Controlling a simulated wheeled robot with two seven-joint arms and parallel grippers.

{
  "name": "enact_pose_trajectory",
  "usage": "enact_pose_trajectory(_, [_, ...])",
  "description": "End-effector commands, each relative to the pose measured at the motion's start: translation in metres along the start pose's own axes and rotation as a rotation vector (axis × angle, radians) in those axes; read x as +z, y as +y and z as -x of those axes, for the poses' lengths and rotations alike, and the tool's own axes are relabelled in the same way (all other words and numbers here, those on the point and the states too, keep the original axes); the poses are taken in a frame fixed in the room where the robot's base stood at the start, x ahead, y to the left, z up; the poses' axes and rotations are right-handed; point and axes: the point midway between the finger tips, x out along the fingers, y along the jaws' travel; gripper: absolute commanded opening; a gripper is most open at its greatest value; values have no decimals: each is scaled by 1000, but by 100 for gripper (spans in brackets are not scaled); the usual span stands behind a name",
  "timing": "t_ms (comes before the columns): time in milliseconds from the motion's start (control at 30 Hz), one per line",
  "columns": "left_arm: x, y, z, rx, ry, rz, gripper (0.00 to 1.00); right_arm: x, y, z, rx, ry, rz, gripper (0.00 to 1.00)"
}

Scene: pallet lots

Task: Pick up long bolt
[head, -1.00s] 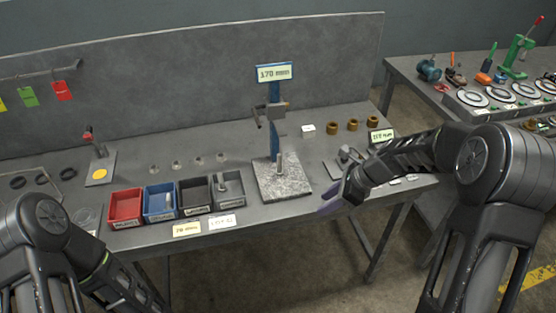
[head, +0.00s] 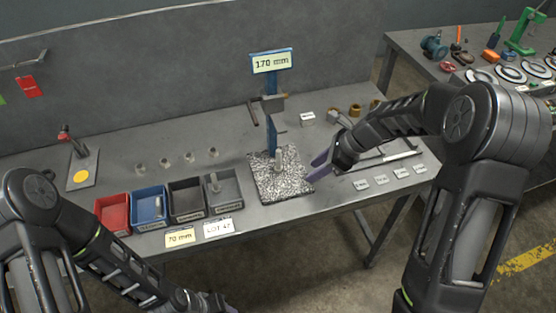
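An upright metal bolt (head: 278,160) stands on the speckled plate of the gauge stand, under the 170 mm sign. Another bolt (head: 213,184) stands in the grey bin, and a small metal piece (head: 158,207) shows in the blue bin. I cannot tell for sure which is the long bolt. My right gripper (head: 314,168) has its purple fingers apart, beside the right edge of the speckled plate, with nothing seen between them. My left gripper (head: 222,303) is low at the bottom edge, below the table front; its fingers are too cut off to read.
The speckled plate (head: 270,190) carries a blue post (head: 271,110). Red (head: 113,214), blue (head: 147,227), black (head: 184,214) and grey bins stand left of it. Two labels (head: 180,238) lie in front. Several small pegs stand behind the bins. Brass rings (head: 354,110) and small tags lie right.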

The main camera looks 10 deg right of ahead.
Motion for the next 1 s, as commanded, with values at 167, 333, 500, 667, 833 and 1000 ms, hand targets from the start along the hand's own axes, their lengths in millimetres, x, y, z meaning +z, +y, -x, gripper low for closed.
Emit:
enact_pose_trajectory(167, [0,2,5,-1,-1,1,33,18,0,-10,2,0,4,40])
enact_pose_trajectory(333, [1,3,11,-3,-2,2,33,45,0,-27,2,0,3,40])
enact_pose_trajectory(500, [1,4,13,-5,-3,3,33,61,0,-38,0,0,2,40])
enact_pose_trajectory(667, [1,4,13,-5,-4,3,33,62,0,-40,0,0,1,40])
enact_pose_trajectory(833, [1,4,13,-5,-4,3,33,62,0,-40,0,0,1,40])
enact_pose_trajectory(1000, [2,5,16,-5,-4,4,33,73,1,-46,2,0,3,40])
